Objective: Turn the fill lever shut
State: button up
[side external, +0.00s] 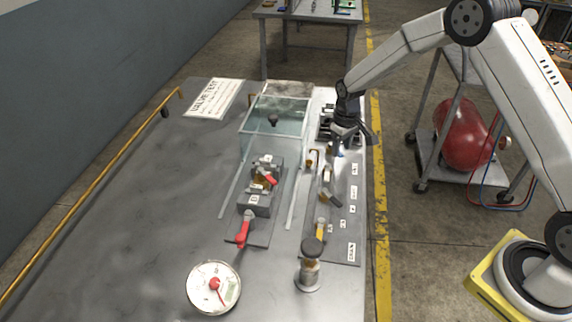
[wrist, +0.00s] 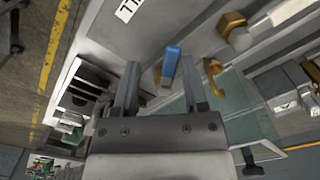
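The fill lever shows in the wrist view as a blue handle (wrist: 171,66), close to a white label (wrist: 130,9) of which only the last letters show. My gripper (wrist: 160,66) is open, with one finger on each side of the blue handle in that view. I cannot tell whether either finger touches it. In the side view my gripper (side external: 350,143) hangs over the far end of the right-hand valve panel (side external: 345,225). There it hides most of the blue handle.
A brass hook (wrist: 216,78) stands close right of the fingers. A clear cover (side external: 272,140) with a black knob is left of my gripper. Red levers (side external: 243,234), a yellow lever (side external: 320,230) and a gauge (side external: 213,288) are nearer the camera.

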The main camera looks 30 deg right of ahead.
jog(key=shift+d+n, duration=0.45)
jog(key=shift+n, duration=0.75)
jog(key=shift+w+r, duration=0.1)
jog(key=shift+r, duration=0.2)
notch_tip(320, 180, up, 8)
jog(key=s+a+r+m+t, duration=0.1)
jog(key=s+a, duration=0.2)
jog(key=s, duration=0.8)
jog(key=s+a+r+m+t, duration=0.1)
jog(key=s+a+m, duration=0.1)
jog(key=s, duration=0.9)
jog(key=shift+s+a+t, duration=0.3)
jog(key=shift+s+a, duration=0.1)
jog(key=shift+a, duration=0.2)
jog(key=shift+w+r, duration=0.1)
jog(key=w+d+f+g, duration=0.1)
jog(key=w+d, duration=0.1)
jog(key=w, duration=0.9)
jog(key=w+d+f+n+g, duration=0.1)
jog(key=w+d+f, duration=0.1)
jog(key=w, duration=0.9)
jog(key=shift+w+d+g, duration=0.2)
jog(key=shift+d+g, duration=0.1)
jog(key=shift+d, duration=0.45)
